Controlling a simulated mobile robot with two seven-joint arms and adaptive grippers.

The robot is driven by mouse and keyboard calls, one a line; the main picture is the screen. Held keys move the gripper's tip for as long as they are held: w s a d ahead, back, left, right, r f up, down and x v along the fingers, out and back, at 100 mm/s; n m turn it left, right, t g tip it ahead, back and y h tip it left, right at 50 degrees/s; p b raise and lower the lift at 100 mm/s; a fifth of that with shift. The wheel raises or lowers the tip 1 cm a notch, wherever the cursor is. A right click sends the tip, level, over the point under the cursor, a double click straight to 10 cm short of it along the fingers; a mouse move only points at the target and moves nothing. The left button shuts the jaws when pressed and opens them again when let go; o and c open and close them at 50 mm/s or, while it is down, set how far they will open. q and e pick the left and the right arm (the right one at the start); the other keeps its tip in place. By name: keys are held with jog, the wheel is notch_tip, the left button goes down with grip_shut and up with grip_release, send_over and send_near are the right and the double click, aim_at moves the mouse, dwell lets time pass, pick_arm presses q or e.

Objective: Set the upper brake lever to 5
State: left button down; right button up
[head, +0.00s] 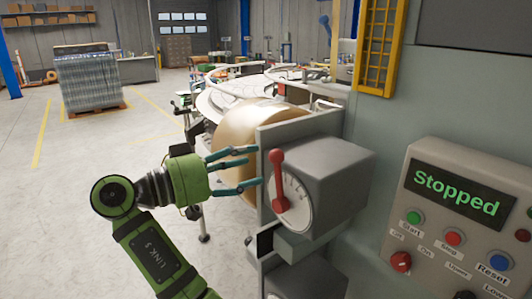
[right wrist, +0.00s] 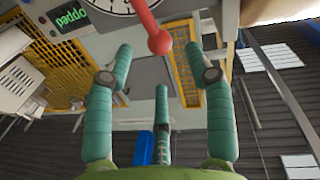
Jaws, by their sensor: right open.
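The upper brake lever (head: 277,172) is red with a round knob. It points up, tilted slightly left, on a white round dial (head: 297,208) on the side of a grey box. The dial's numbers are too small to read. My right gripper (head: 256,170) is open, left of the lever, with its teal fingers pointing at it and apparently apart from it. In the right wrist view, the lever's red knob (right wrist: 160,42) hangs between the spread fingertips (right wrist: 161,62), with part of the dial (right wrist: 122,5) behind. My left gripper is not in view.
A control panel (head: 468,215) at the right has a screen reading "Stopped" and several buttons. A large tan roll (head: 245,140) stands behind the lever's mounting plate. Another grey box (head: 318,278) sits below. The floor at left is open, with a wrapped pallet (head: 88,80) far back.

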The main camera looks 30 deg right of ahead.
aim_at(270, 159)
jog(key=d, duration=0.1)
jog(key=d+p, duration=0.1)
jog(key=d, duration=0.1)
jog(key=d+p, duration=0.1)
jog(key=shift+s+d+r, duration=0.25)
jog(key=shift+d, duration=0.1)
jog(key=shift+d+p, duration=0.35)
jog(key=shift+p, duration=0.1)
jog(key=shift+w+d+f, duration=0.1)
jog(key=shift+d+f, duration=0.1)
grip_shut()
